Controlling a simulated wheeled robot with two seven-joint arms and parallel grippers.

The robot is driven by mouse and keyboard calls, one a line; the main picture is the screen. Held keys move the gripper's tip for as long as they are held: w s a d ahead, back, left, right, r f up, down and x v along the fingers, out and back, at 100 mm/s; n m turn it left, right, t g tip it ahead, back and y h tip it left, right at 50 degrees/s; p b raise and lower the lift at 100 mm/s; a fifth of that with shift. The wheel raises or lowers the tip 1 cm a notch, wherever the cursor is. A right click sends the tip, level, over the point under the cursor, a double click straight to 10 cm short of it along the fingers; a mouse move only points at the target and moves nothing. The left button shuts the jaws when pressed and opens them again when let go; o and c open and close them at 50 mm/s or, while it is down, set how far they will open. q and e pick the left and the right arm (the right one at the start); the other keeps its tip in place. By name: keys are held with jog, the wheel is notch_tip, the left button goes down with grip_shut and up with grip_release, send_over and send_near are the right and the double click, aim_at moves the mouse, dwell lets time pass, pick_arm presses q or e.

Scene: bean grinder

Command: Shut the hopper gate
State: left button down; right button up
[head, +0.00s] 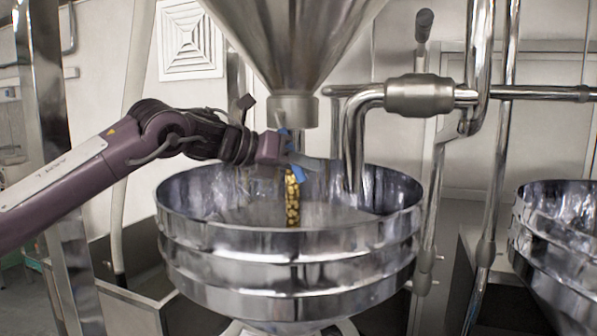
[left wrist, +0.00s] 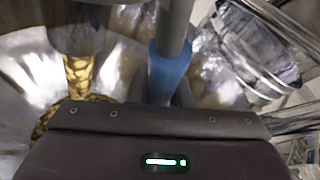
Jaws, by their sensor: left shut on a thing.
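The steel hopper cone (head: 290,45) narrows to a short spout (head: 292,110) above a wide ribbed metal bowl (head: 290,245). A stream of golden beans (head: 292,200) falls below the spout into the bowl, so the gate is letting beans through. The stream also shows in the left wrist view (left wrist: 78,75). My left gripper (head: 287,150) is just under the spout, shut on the blue grip of a grey rod, the gate handle (left wrist: 170,68). The gate plate itself is largely hidden by the gripper. My right gripper is not in view.
A bent steel pipe (head: 354,140) with a thick collar (head: 419,95) comes down close to the right of the gripper. Upright pipes stand behind it. A second metal bowl (head: 560,245) is at the far right. A steel post (head: 55,150) stands at the left.

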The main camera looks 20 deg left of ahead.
pick_arm(q)
jog(key=d+r+n+h+b, duration=0.1)
jog(key=b, duration=0.1)
jog(key=d+r+n+t+h+b, duration=0.1)
jog(key=b, duration=0.1)
jog(key=shift+d, duration=0.25)
jog(key=c, duration=1.3)
grip_release()
jog(key=b+v, duration=0.3)
jog(key=v, duration=0.4)
jog(key=shift+s+a+f, duration=0.1)
jog(key=shift+s+a, duration=0.1)
jog(key=shift+a, duration=0.1)
